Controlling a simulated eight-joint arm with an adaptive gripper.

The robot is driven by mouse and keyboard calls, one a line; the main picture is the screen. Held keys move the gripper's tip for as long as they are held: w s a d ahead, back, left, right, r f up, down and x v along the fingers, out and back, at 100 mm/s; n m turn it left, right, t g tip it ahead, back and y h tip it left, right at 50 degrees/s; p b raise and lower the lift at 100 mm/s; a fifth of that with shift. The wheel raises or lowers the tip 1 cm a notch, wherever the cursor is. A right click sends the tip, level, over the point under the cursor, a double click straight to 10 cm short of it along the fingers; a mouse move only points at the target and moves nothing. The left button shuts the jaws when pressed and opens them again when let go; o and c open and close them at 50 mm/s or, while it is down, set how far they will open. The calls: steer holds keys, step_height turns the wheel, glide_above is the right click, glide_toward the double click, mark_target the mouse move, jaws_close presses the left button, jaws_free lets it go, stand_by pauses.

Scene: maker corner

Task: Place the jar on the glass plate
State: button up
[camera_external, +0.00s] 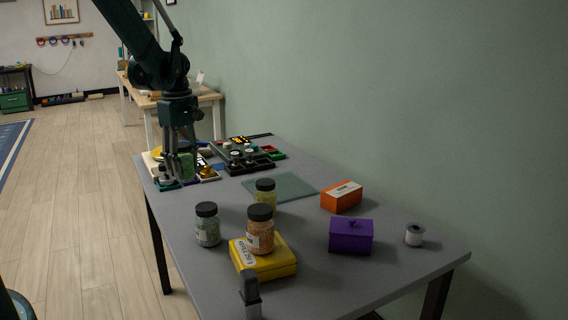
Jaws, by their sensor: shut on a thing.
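Three jars with black lids show: one with grey-green contents (208,229) on the table, one with orange contents (260,236) on a yellow box, and one with yellow contents (265,192) by the plate's near left edge. My gripper (183,170) is at the table's far left end, pointing down and shut on a small green thing (187,166). The fingers partly hide it, and I cannot tell whether it is a jar.
Dark trays (245,155) with small parts lie behind the plate. A dark upright object (249,290) stands at the near edge.

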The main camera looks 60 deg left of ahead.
steer(key=shift+w, duration=0.15)
steer(key=w+a+r, duration=0.1)
steer(key=w, duration=1.6)
steer(key=p, duration=0.2)
glide_above(279, 186)
steer(key=shift+w+a+r, duration=0.1)
steer(key=shift+f+b, duration=0.6)
steer(key=shift+f, duration=2.55)
steer(key=shift+f, duration=1.85)
steer(key=shift+f+b, duration=0.2)
steer(key=shift+b, duration=0.2)
steer(key=o, duration=1.1)
